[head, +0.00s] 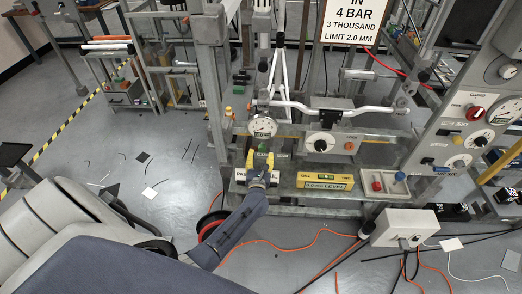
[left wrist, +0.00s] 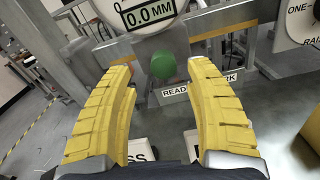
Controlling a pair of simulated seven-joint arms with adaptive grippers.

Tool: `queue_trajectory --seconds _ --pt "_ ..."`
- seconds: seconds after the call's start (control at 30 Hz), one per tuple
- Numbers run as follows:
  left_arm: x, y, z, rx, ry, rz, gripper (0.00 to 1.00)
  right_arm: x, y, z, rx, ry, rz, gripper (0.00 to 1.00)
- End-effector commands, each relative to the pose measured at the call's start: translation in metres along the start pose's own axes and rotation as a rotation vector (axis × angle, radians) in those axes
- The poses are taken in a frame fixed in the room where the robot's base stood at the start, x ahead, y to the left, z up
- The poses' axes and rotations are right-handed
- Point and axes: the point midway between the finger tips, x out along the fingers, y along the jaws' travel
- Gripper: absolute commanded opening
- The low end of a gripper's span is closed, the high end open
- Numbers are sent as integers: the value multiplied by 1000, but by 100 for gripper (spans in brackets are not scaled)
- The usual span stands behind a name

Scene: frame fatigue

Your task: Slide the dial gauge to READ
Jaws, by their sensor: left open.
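The dial gauge (head: 263,126) is a round white dial on the rail of the bench frame. In the left wrist view its lower edge (left wrist: 148,27) shows a "0.0 MM" readout. Below it is a green round knob (left wrist: 163,65), above a white label strip (left wrist: 190,88) with READ at its left and a partly hidden word ending in RK at its right. My left gripper (head: 261,156) has yellow fingers, open, just below the gauge. In the left wrist view the knob appears in the gap between the fingertips; I cannot tell whether they touch it. My right gripper is not in view.
A yellow level (head: 325,181) and a small tray with red and blue knobs (head: 384,185) sit on the shelf to the right. A black-knobbed dial (head: 321,142) is right of the gauge. A limit sign (head: 353,22) hangs above. Orange cables cross the floor.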

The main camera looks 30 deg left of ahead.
Motion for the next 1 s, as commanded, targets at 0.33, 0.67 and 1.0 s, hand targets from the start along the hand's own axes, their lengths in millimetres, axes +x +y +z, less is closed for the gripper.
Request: queue_trajectory --seconds 0.33,0.67,1.0 --pt "-53 1 0 0 -1 1 54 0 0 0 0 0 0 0" --pt "-69 1 1 0 -2 2 54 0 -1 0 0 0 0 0" --pt "-69 1 1 0 -2 2 54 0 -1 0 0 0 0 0"
